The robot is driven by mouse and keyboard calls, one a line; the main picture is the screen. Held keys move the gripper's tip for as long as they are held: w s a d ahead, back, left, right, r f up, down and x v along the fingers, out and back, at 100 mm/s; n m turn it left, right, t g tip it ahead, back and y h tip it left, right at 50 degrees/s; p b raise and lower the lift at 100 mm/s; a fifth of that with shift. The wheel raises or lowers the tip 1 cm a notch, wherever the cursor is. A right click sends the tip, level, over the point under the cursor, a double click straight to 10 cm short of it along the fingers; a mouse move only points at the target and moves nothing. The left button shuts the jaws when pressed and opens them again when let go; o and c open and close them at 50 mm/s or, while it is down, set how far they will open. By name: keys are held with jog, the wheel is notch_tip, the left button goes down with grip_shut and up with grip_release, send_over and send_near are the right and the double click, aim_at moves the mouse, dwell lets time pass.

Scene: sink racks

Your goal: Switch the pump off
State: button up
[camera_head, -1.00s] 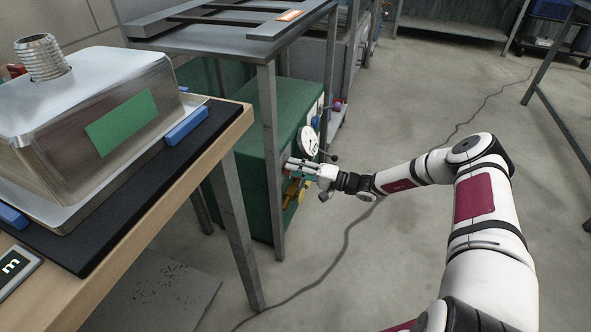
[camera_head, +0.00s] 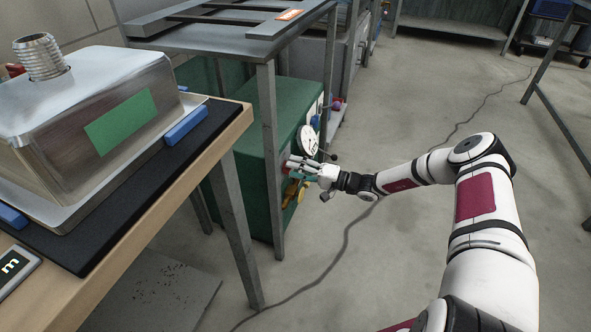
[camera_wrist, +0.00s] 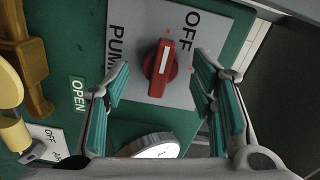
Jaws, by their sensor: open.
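The pump switch is a red rotary knob (camera_wrist: 161,66) with a white line, on a grey plate (camera_wrist: 125,20) lettered OFF and PUMP. In the wrist view the white line runs nearly up and down, slightly tilted, and OFF is at its upper right. My gripper (camera_wrist: 161,78) is open, with one teal-padded finger on each side of the knob. I cannot tell whether either finger touches it.
A white dial (camera_wrist: 150,147) is below the plate in the wrist view. A yellow handle (camera_wrist: 25,70) and a label reading OPEN (camera_wrist: 78,93) are at its left. A metal table leg (camera_head: 270,150) stands close beside my gripper. Open floor (camera_head: 420,250) lies around my arm.

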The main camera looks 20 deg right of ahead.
jog(key=v, duration=1.1)
jog(key=shift+s+d, duration=0.15)
jog(key=shift+d, duration=0.05)
